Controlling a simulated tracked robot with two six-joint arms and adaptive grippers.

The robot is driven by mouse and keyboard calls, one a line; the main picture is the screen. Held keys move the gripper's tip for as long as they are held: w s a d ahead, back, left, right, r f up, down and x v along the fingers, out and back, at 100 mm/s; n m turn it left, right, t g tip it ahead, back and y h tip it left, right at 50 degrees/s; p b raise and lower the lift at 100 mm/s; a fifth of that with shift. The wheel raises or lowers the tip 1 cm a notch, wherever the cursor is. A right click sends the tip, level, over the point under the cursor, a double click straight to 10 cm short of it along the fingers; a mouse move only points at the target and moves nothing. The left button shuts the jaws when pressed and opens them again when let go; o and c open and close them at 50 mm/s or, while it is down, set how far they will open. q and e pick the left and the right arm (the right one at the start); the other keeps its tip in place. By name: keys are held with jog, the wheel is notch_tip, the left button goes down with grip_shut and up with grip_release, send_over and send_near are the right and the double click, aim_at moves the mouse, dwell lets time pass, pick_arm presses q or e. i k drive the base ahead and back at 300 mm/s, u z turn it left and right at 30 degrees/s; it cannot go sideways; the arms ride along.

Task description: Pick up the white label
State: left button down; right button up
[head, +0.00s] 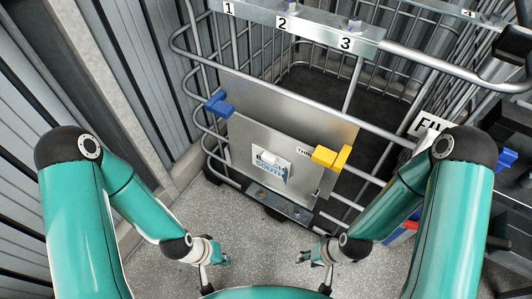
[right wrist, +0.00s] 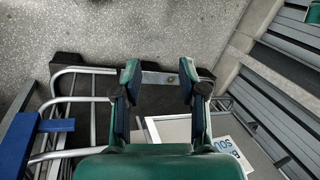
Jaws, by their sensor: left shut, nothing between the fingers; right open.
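A white label (head: 273,169) with dark lettering, the lower line reading "SOUTH", is on the grey metal plate (head: 243,135) at the front of the cage. A small white block sits over its upper part and hides some of the lettering. In the right wrist view part of the label (right wrist: 229,147) shows at lower right, partly hidden by my gripper. My right gripper (head: 306,258) is open and empty, below and to the right of the label in the head view; its two fingers (right wrist: 159,75) are apart. My left gripper (head: 223,260) is shut and empty at lower left.
A blue clip (head: 219,104) and a yellow clip (head: 332,157) sit at the plate's edges. Cage bars (head: 197,90) surround it, with a numbered rail (head: 310,30) above. Grey corrugated panels (head: 30,90) stand left. Speckled floor (head: 262,255) is clear between my grippers.

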aim_at(280, 167)
jog(key=z, duration=1.1)
jog(key=i, duration=0.1)
jog(key=u, duration=2.15)
jog(key=k, duration=1.35)
jog(key=z, duration=1.25)
jog(key=i, duration=1)
jog(key=z, duration=0.1)
